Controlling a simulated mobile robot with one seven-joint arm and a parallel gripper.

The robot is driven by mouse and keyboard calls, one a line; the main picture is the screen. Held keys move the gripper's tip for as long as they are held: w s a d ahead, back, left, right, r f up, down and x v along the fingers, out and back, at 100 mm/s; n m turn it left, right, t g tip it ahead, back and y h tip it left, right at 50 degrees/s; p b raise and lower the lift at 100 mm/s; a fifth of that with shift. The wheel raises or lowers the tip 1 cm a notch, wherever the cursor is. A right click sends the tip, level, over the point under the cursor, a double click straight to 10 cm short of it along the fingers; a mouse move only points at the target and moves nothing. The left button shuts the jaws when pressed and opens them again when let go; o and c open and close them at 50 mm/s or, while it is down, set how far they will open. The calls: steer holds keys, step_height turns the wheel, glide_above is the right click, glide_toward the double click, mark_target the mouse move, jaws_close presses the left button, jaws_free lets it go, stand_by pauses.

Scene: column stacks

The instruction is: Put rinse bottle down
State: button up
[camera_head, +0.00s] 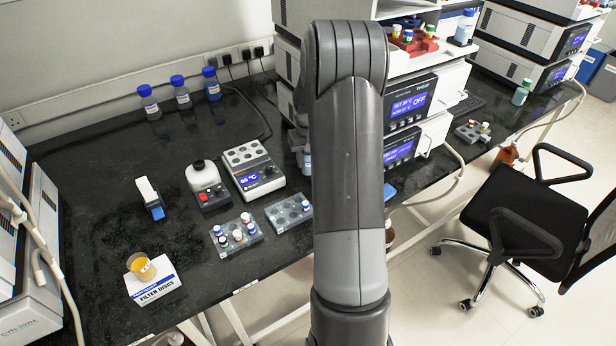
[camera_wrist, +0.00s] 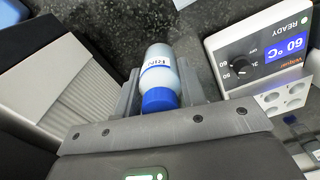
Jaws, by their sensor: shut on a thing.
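The rinse bottle (camera_wrist: 159,66) is pale blue-white with a label and a blue cap, seen from the cap end in the wrist view. My gripper (camera_wrist: 160,84) is shut on it, with one grey finger on each side. Dark speckled bench top shows behind the bottle; I cannot tell whether its base touches the bench. In the head view my arm hides most of the gripper. A small pale blue piece (camera_head: 307,162) shows just left of the arm, probably the bottle.
A heater block reading 60 °C (camera_wrist: 290,45) stands right of the bottle; it also shows in the head view (camera_head: 253,170). A pale grey ribbed device (camera_wrist: 90,95) is close on the left. Tube racks (camera_head: 237,237) and stacked instruments (camera_head: 412,105) stand nearby. Bare bench (camera_head: 100,215) lies farther left.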

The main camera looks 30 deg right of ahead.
steer(key=shift+f, duration=3.05)
steer(key=shift+f, duration=0.1)
steer(key=o, duration=1)
